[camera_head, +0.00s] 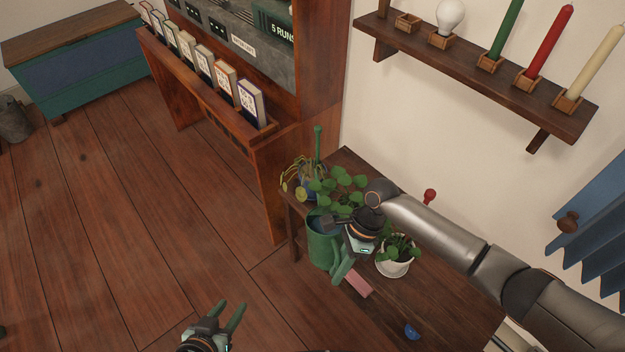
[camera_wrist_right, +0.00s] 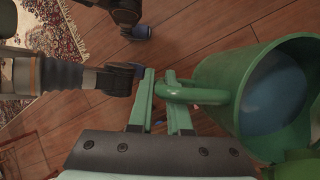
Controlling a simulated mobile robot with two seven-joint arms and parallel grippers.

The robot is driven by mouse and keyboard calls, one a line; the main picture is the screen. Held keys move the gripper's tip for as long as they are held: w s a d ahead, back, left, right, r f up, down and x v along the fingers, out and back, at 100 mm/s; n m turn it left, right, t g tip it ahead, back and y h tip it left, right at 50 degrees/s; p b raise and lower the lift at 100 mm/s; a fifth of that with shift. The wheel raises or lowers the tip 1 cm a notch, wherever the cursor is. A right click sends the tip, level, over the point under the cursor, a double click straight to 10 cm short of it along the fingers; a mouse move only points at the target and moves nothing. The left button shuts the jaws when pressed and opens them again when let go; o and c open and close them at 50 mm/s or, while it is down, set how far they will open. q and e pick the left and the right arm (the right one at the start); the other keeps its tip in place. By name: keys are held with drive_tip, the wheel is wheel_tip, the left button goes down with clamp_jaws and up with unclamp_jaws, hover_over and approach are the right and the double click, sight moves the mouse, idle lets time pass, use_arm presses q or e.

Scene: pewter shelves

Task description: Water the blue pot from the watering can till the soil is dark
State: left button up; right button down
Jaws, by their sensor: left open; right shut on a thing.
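The green watering can (camera_head: 321,252) is at the left edge of the dark wooden table, roughly upright, with blue water showing inside. My right gripper (camera_head: 343,268) is shut on its handle; the right wrist view shows the handle (camera_wrist_right: 195,95) at the fingertips (camera_wrist_right: 166,92). I cannot tell whether the can touches the table. The blue pot (camera_head: 309,188) stands at the table's far left corner, beyond the can, mostly hidden by its leaves; its soil is not visible. My left gripper (camera_head: 229,317) is open and empty, low over the floor side.
A round-leaved plant (camera_head: 345,184) stands close beside the blue pot. A white pot (camera_head: 394,268) with a plant, a pink block (camera_head: 357,285) and a small blue object (camera_head: 411,331) are on the table (camera_head: 450,308). A wall shelf (camera_head: 480,75) holds candles. A bookcase stands behind.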

sight(338, 263)
drive_tip(key=shift+w+r+p, duration=0.1)
drive_tip(key=shift+r+p, duration=0.5)
drive_tip(key=shift+a+r+p, duration=0.1)
drive_tip(key=shift+r+p, duration=0.1)
drive_tip(key=shift+p, duration=0.1)
drive_tip(key=shift+r+g+p, duration=0.4)
drive_tip(key=shift+r+p, duration=0.05)
drive_tip(key=shift+p, duration=0.15)
drive_tip(key=shift+w+r+g+p, duration=0.1)
drive_tip(key=shift+r+g+p, duration=0.2)
drive_tip(key=shift+r+p, duration=0.45)
idle(0.5)
drive_tip(key=shift+f, duration=0.15)
idle(0.9)
idle(0.8)
drive_tip(key=shift+w+r+p, duration=0.1)
drive_tip(key=shift+r+p, duration=0.6)
drive_tip(key=shift+p, duration=0.05)
drive_tip(key=shift+f, duration=0.15)
